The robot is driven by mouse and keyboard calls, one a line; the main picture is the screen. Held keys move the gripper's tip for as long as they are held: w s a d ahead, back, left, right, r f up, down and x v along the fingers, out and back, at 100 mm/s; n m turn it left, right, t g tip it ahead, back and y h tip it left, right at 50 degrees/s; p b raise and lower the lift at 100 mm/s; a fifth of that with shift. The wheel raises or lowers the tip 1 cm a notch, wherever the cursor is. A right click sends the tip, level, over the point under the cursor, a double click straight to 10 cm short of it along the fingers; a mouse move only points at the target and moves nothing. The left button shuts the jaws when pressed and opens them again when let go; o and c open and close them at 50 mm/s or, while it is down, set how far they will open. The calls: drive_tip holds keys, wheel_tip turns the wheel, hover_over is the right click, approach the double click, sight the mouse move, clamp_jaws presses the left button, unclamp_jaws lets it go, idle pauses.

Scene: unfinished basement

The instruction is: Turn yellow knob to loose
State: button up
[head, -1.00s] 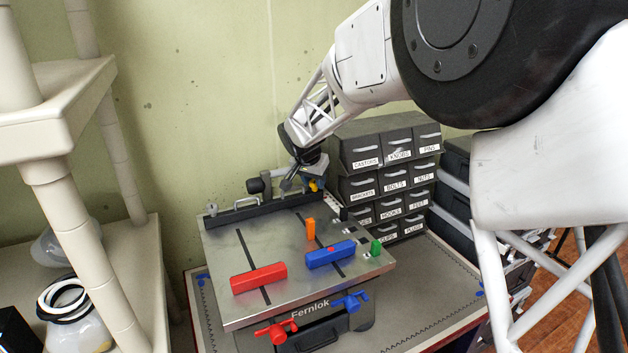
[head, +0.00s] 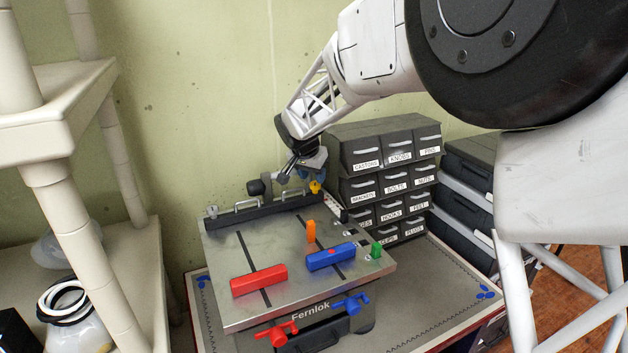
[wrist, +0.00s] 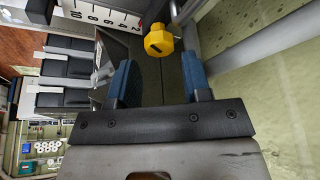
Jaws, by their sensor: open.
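The yellow knob (head: 315,187) is at the back right of the grey metal table of the Fernlok machine (head: 225,255), by the end of the black fence (head: 250,213). In the wrist view the yellow knob (wrist: 159,41) shows its faceted face with a dark slot, just beyond the fingertips and roughly centred between them. My gripper (head: 303,168) is above and close to the knob in the head view. In the wrist view my gripper (wrist: 157,62) has its blue fingers apart with nothing between them. I see no contact with the knob.
A red block (head: 258,281), a blue block (head: 331,257), an orange piece (head: 311,231) and a green piece (head: 376,250) are on the table. Labelled drawers (head: 390,180) stand close behind right. A wall is behind, and a beige shelf (head: 55,105) is at left.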

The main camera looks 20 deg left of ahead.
sight(315, 183)
drive_tip(key=shift+v, duration=2.2)
drive_tip(key=shift+w+a+m+g+h, duration=0.1)
drive_tip(key=shift+a+m+g+h, duration=0.2)
drive_tip(key=shift+m, duration=0.8)
drive_tip(key=shift+w+a+m+g+h, duration=0.1)
drive_tip(key=shift+a+m+h, duration=0.35)
drive_tip(key=shift+m, duration=0.65)
drive_tip(key=shift+d, duration=0.1)
drive_tip(key=shift+x, duration=3.9)
drive_tip(key=c, duration=0.6)
